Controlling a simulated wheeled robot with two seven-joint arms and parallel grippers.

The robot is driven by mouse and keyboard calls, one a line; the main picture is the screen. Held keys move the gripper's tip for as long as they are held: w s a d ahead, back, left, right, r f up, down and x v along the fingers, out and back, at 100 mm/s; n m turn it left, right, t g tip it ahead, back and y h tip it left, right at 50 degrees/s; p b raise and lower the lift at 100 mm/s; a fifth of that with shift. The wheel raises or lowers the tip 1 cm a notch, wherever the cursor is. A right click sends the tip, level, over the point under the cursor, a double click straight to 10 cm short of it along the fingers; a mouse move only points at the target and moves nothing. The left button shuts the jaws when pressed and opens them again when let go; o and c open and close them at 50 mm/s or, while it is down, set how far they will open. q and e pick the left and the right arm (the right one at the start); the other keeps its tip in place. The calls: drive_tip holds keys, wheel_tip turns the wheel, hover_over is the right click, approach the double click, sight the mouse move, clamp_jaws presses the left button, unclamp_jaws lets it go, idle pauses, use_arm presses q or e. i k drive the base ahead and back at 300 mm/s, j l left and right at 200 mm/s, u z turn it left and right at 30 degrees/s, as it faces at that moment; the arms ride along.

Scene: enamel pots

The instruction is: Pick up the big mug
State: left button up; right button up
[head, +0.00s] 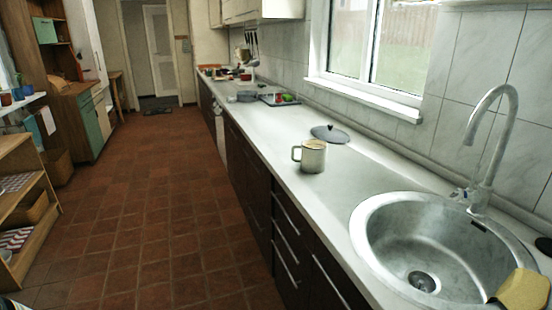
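The big mug (313,156) is pale cream enamel with a dark bottom edge and a brownish rim or top. It stands upright on the white countertop (262,150), left of the sink, with its handle facing left. Neither of my grippers shows in the head view.
A dark round lid (329,134) lies behind the mug near the wall. The round sink (432,250) with its tall faucet (490,140) is at the right, a yellow sponge-like item (523,291) on its rim. Tiled floor (150,215) is clear; a wooden shelf (25,225) stands left.

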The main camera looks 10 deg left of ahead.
sight(314, 152)
drive_tip(key=i+j+z, duration=0.7)
drive_tip(key=j, duration=0.15)
drive_tip(key=i+j+z, duration=0.25)
drive_tip(key=j+z, duration=0.25)
drive_tip(key=j, duration=0.2)
drive_tip(key=i+j+z, duration=0.25)
drive_tip(key=j, duration=0.2)
drive_tip(key=j+z, duration=0.2)
drive_tip(key=j, duration=0.2)
